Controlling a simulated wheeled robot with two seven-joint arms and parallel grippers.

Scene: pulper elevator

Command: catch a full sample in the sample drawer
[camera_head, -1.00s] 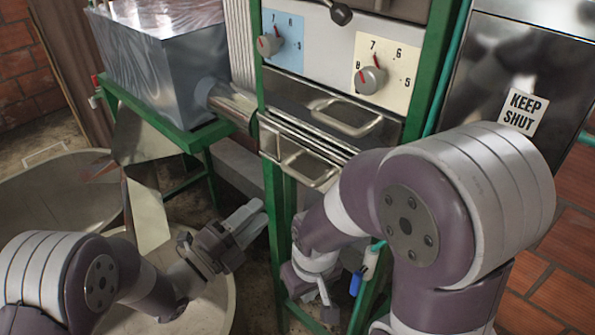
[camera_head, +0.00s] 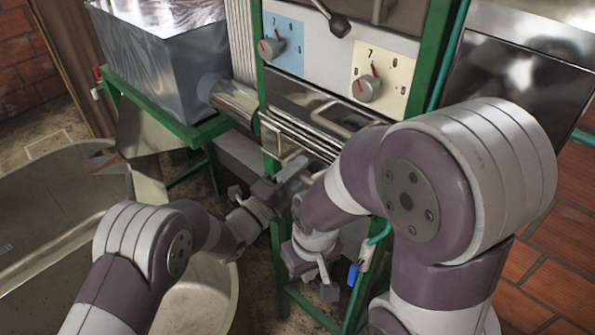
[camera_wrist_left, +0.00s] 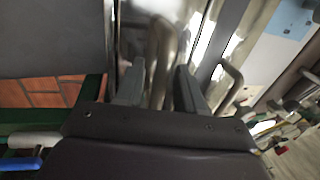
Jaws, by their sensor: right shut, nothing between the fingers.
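The metal drawer front (camera_head: 318,140) sits in the green frame, below the knob panel. A bent-bar handle (camera_head: 268,130) stands out at its left end; I take this to be the sample drawer but see no label. My left gripper (camera_head: 296,170) is just below and in front of this handle. In the left wrist view its fingers (camera_wrist_left: 160,88) are apart, with a curved metal bar (camera_wrist_left: 164,50) between them; I cannot tell whether they touch it. My right gripper (camera_head: 328,283) is shut and empty, low by the green post. The drawer's inside is hidden.
Above are a red-pointer knob on blue (camera_head: 270,47), another on cream (camera_head: 366,88) and a black-knobbed lever (camera_head: 339,25). A second bar handle (camera_head: 345,112) is partly hidden by my right arm. A large round vat (camera_head: 40,225) and a grey hopper (camera_head: 150,60) stand left.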

